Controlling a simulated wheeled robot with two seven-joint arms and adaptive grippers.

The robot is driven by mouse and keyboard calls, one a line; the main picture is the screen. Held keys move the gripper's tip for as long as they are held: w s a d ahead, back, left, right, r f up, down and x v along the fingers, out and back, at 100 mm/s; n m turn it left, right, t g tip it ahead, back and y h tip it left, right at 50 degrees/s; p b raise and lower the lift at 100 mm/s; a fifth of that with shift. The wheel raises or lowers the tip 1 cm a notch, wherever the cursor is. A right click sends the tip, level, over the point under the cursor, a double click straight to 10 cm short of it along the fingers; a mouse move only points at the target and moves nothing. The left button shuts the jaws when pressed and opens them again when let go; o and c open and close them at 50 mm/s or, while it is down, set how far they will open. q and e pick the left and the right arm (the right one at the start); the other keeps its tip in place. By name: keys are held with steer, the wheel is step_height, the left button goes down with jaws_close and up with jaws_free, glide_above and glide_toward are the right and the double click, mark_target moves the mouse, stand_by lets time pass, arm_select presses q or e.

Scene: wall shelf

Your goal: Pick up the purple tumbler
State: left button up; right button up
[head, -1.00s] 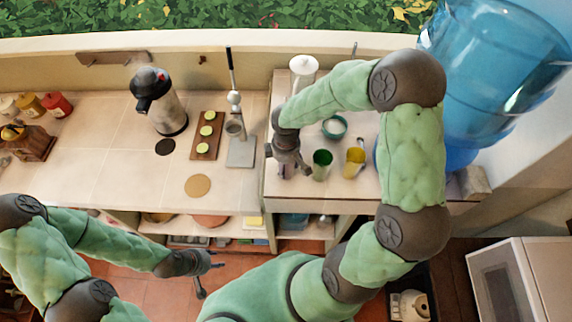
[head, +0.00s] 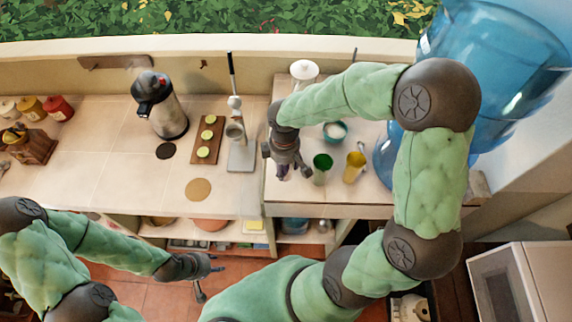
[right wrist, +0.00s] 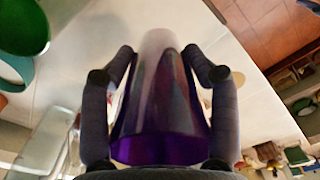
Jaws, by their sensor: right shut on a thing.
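The purple tumbler (right wrist: 160,105) fills the middle of the right wrist view, between the two dark fingers of my right gripper (right wrist: 160,75). The fingers are shut on its sides. In the head view my right gripper (head: 283,170) is at the left end of the raised counter on the right, and only a little purple of the tumbler shows there. I cannot tell whether its base touches the counter. My left gripper (head: 208,278) is empty, with its fingers apart, in front of the lower shelves.
A large blue water bottle (head: 490,75) is further right. A lever press (head: 240,150) stands left. The front left counter is clear.

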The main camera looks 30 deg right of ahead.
steer(key=r, duration=0.1)
steer(key=s+a+r, duration=0.2)
steer(key=shift+r, duration=0.2)
steer(key=s+a+r, duration=0.4)
steer(key=s+a, duration=0.2)
steer(key=shift+s, duration=0.35)
